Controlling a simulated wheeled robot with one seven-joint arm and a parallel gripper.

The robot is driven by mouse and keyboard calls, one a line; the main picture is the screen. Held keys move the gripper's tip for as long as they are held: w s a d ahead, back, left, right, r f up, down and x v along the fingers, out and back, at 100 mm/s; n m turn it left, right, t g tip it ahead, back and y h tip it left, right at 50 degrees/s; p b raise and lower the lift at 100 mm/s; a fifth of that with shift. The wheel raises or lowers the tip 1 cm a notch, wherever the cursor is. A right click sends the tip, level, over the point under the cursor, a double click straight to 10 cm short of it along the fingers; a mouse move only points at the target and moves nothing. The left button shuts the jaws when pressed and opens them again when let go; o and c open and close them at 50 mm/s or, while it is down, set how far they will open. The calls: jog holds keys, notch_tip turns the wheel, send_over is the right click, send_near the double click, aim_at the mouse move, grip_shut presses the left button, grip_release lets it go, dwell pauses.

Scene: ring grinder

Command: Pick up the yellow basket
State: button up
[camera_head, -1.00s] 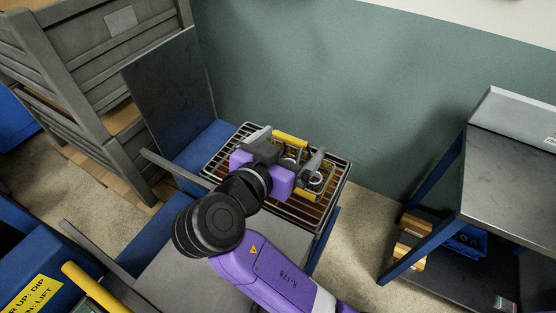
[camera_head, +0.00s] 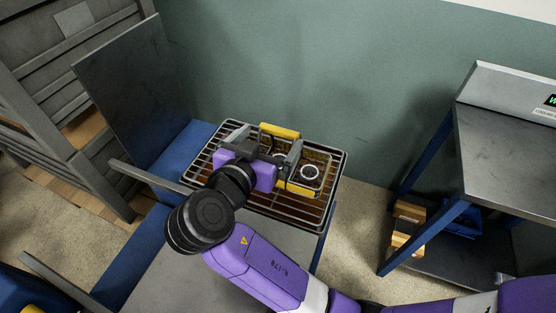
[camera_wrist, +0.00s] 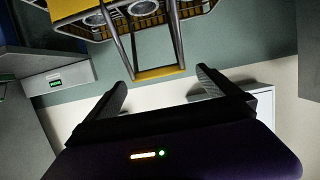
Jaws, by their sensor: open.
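The yellow basket (camera_head: 297,188) is a wire basket with yellow edges and a raised yellow handle (camera_head: 279,131). It stands on the right part of a wire rack and holds metal rings (camera_head: 310,172). My gripper (camera_head: 266,142) is over the basket's left side, with its fingers spread, and partly hides it. In the wrist view, the basket (camera_wrist: 85,8) is at the top and its handle bar (camera_wrist: 160,73) shows just beyond and between the open fingertips (camera_wrist: 162,82). The fingers appear empty.
The wire rack (camera_head: 325,213) rests on a blue-framed stand beside the green wall. A dark upright panel (camera_head: 140,85) and grey crates (camera_head: 45,110) stand left. A metal table (camera_head: 510,150) with a lower shelf is at right, across open floor.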

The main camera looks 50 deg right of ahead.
aim_at(277, 132)
jog(key=p+x, duration=0.1)
jog(key=x, duration=0.4)
jog(key=shift+s+d+p, duration=0.1)
jog(key=shift+d+p, duration=0.05)
jog(key=shift+p, duration=0.15)
jog(key=c, duration=1.8)
jog(key=shift+c, duration=0.7)
jog(key=shift+r, duration=0.1)
